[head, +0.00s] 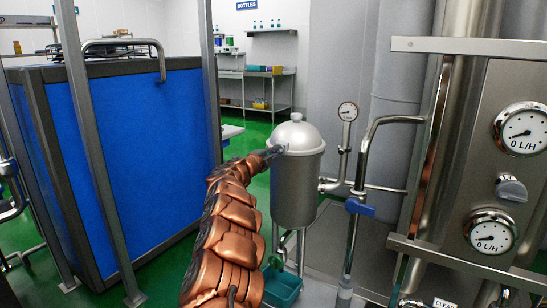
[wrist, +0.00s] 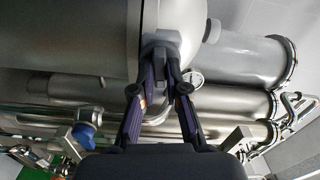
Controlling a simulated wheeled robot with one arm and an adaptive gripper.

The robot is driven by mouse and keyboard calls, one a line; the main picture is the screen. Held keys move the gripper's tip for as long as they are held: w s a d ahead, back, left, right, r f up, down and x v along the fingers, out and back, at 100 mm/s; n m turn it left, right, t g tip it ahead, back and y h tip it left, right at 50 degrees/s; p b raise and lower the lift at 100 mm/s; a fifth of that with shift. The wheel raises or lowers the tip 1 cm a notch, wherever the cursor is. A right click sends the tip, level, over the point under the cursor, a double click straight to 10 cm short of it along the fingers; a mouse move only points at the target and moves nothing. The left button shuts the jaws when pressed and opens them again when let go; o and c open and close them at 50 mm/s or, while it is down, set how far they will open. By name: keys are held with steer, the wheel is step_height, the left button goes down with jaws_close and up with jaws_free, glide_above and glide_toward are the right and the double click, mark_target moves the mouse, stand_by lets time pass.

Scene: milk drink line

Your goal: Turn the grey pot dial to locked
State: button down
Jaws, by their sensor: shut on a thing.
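The grey pot (head: 296,190) stands upright in the middle of the head view, with a domed lid (head: 299,130). My gripper (head: 276,151) reaches the pot's upper left side, just below the lid. In the wrist view the pot's wall (wrist: 75,35) fills the upper left. There my gripper (wrist: 160,62) is shut on the small grey pot dial (wrist: 160,43) at the pot's side. The fingers cover part of the dial. In the head view the dial is hard to make out behind my gripper, and I cannot read its position or any mark.
A round gauge (head: 348,111) and a pipe with a blue valve handle (head: 360,208) stand right of the pot. A steel panel with flow gauges (head: 521,130) and a knob (head: 511,188) is at far right. A blue-sided unit (head: 145,150) is at left. A teal bin (head: 284,288) sits below.

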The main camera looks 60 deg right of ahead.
steer(key=shift+f+m+b, duration=0.15)
steer(key=shift+m+b, duration=0.15)
steer(key=shift+m, duration=0.6)
steer(key=c, duration=1.2)
jaws_free()
steer(key=shift+a, duration=0.15)
steer(key=shift+s+a, duration=0.15)
steer(key=shift+a, duration=2.8)
steer(key=shift+s+a, duration=0.15)
steer(key=shift+a, duration=2.75)
